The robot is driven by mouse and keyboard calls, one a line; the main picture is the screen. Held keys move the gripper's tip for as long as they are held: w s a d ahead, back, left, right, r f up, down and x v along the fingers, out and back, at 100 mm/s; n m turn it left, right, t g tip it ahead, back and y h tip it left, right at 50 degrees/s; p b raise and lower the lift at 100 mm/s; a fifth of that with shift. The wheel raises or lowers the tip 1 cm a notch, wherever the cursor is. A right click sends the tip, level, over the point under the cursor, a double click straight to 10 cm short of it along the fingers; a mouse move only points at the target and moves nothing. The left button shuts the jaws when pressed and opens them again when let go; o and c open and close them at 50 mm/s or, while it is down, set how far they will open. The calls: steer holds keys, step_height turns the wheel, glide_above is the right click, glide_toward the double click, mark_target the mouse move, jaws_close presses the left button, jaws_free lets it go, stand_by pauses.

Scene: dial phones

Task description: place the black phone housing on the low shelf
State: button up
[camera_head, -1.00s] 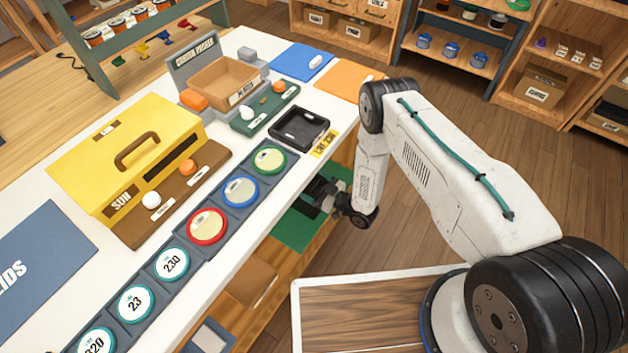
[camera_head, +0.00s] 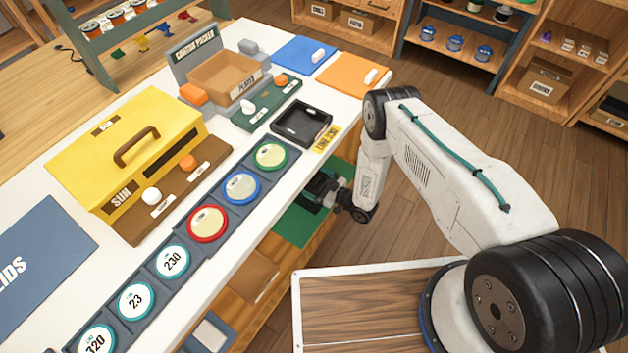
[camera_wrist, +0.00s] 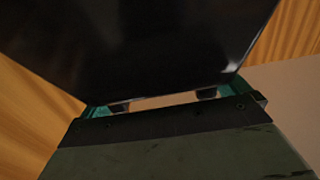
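My gripper (camera_head: 328,188) is below the worktop's right edge, at the low shelf (camera_head: 262,300). A dark piece, apparently the black phone housing (camera_head: 318,184), is at its fingers over a green mat (camera_head: 300,222) on that shelf. In the wrist view a glossy black surface, likely the housing (camera_wrist: 150,45), fills the upper middle, very close to the camera. A dark bar with teal ends (camera_wrist: 165,120) crosses below it. The fingertips are mostly hidden, so I cannot tell whether they grip the housing or whether it rests on the mat.
A row of round dials (camera_head: 206,222), a yellow case (camera_head: 125,150) and a cardboard box (camera_head: 222,80) stand there too. The worktop edge overhangs my gripper. Floor is open behind my arm.

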steer(key=shift+r, duration=0.1)
steer(key=shift+s+d, duration=0.1)
steer(key=shift+d, duration=0.15)
steer(key=v, duration=1.1)
steer(key=shift+s+d, duration=0.2)
steer(key=shift+s, duration=0.05)
steer(key=shift+w, duration=0.1)
